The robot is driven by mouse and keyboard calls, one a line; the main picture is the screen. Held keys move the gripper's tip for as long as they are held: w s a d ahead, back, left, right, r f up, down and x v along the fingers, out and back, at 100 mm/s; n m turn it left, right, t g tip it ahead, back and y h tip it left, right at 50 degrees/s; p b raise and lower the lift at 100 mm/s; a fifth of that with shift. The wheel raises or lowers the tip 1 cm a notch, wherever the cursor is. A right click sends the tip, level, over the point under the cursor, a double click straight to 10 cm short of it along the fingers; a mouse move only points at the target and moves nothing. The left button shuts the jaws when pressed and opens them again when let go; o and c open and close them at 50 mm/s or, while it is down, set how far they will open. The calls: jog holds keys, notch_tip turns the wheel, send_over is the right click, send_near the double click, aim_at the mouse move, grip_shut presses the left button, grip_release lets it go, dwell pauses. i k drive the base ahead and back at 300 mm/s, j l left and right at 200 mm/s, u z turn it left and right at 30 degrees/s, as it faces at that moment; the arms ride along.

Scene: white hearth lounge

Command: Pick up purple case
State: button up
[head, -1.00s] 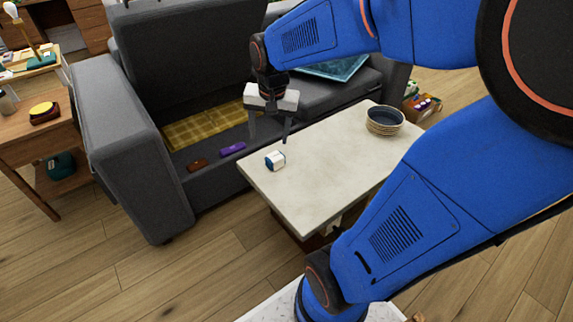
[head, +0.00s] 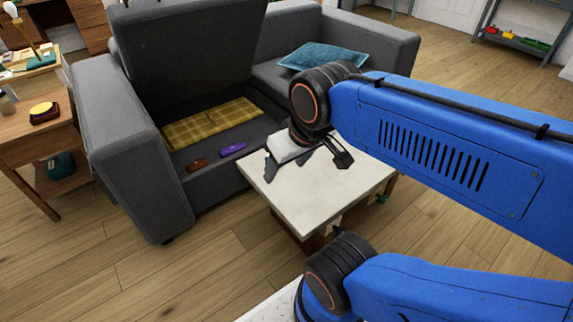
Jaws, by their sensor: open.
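The purple case (head: 232,150) is a small, flat purple box lying in the open storage space of the grey sofa (head: 118,135). A similar brown case (head: 197,165) lies just left of it, apart from it. My gripper (head: 272,172) is open above the left part of the white-topped low table (head: 314,208), to the right of the purple case and apart from it. Its fingers point down and left. The case is in plain view. I cannot tell whether anything is between the fingers.
A folded yellow checked blanket (head: 212,123) lies in the storage space behind the cases. The sofa's raised seat panel (head: 185,50) stands behind it. A wooden side table (head: 45,135) is at left. The wooden floor (head: 150,275) in front is clear.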

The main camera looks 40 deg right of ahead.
aim_at(227, 152)
jog(key=i+j+z, duration=0.1)
jog(key=i+j, duration=0.15)
jog(key=i+j+z, duration=0.15)
jog(key=j, duration=0.3)
jog(key=i+j+z, duration=0.1)
jog(key=i+j, duration=0.2)
jog(key=i+j+z, duration=0.15)
jog(key=j, duration=0.35)
jog(key=i+j+z, duration=0.1)
jog(key=i+j, duration=0.15)
jog(key=j, duration=0.15)
